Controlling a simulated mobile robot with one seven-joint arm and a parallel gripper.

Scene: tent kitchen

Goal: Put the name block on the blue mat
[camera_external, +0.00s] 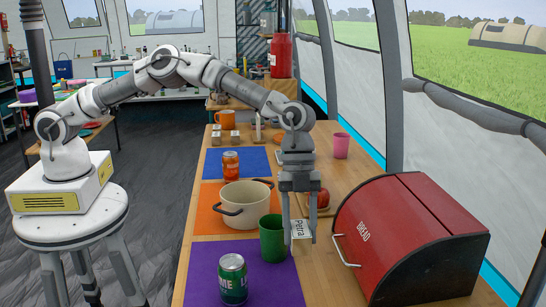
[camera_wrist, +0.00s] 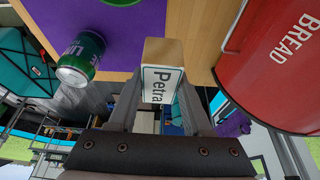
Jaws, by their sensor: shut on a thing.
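The name block (camera_external: 302,229) is a small pale block with a "Petra" label. My gripper (camera_external: 302,230) is shut on it and points down, to the right of the green mug and left of the bread box. In the wrist view the name block (camera_wrist: 161,85) sits between the fingertips (camera_wrist: 160,90), its label facing the camera. The blue mat (camera_external: 256,158) lies farther back on the table, behind the orange mat. An orange-red can (camera_external: 231,165) stands at its front edge. How high the block is above the table is hard to tell.
A cream pot (camera_external: 246,204) stands on the orange mat (camera_external: 207,194). A green mug (camera_external: 272,240) and a green can (camera_external: 233,279) are on the purple mat (camera_external: 275,283). A red bread box (camera_external: 400,235) is at right; a red apple (camera_external: 322,198) and pink cup (camera_external: 341,146) stand behind.

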